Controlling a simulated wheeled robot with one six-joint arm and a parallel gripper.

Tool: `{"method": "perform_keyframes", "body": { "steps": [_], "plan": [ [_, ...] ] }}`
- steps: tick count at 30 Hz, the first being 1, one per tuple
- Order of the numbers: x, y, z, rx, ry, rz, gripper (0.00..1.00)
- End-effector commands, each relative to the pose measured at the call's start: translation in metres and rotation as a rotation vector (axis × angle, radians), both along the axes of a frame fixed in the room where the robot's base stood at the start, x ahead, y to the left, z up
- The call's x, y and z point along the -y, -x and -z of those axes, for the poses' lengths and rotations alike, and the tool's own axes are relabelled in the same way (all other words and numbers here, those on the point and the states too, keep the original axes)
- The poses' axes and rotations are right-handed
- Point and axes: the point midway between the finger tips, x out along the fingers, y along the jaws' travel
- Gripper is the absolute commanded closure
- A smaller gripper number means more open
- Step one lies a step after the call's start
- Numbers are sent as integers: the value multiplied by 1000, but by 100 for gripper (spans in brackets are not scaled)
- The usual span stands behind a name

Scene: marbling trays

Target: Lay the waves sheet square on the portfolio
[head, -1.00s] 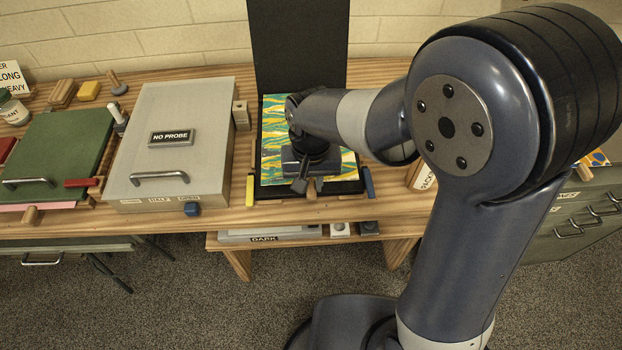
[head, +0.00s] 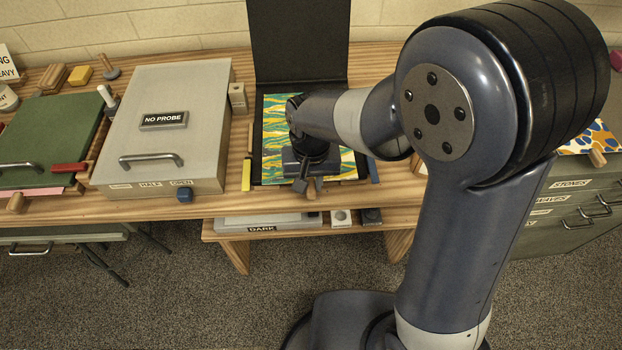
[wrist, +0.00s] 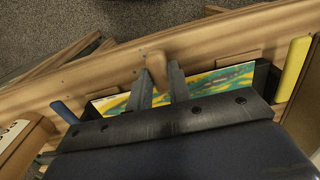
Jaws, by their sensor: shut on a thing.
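The waves sheet (head: 280,128), marbled in green, yellow and white, lies over the base of the black portfolio (head: 297,40), whose cover stands open behind it. Strips of the sheet also show in the wrist view (wrist: 222,82) on both sides of the fingers. My gripper (head: 308,187) is at the sheet's front edge. In the wrist view its fingers (wrist: 160,80) are shut on the sheet's wooden tab (wrist: 155,64). Black shows along the sheet's left side. My arm hides much of the sheet's middle and right, so I cannot tell whether it lies flat or square.
A yellow bar (head: 246,175) and a blue bar (head: 373,171) stand at the portfolio's front corners. Drawers (head: 560,215) are at the right.

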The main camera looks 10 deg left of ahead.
Motion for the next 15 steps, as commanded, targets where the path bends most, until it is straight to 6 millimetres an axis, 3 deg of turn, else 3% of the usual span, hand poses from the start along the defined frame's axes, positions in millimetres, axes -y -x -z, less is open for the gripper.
{"method": "perform_keyframes", "body": {
  "steps": [8,9,15],
  "plan": [
    [0,0,1,0,0,0,100],
    [0,0,1,0,0,0,78],
    [0,0,1,0,0,0,62]
  ]
}}
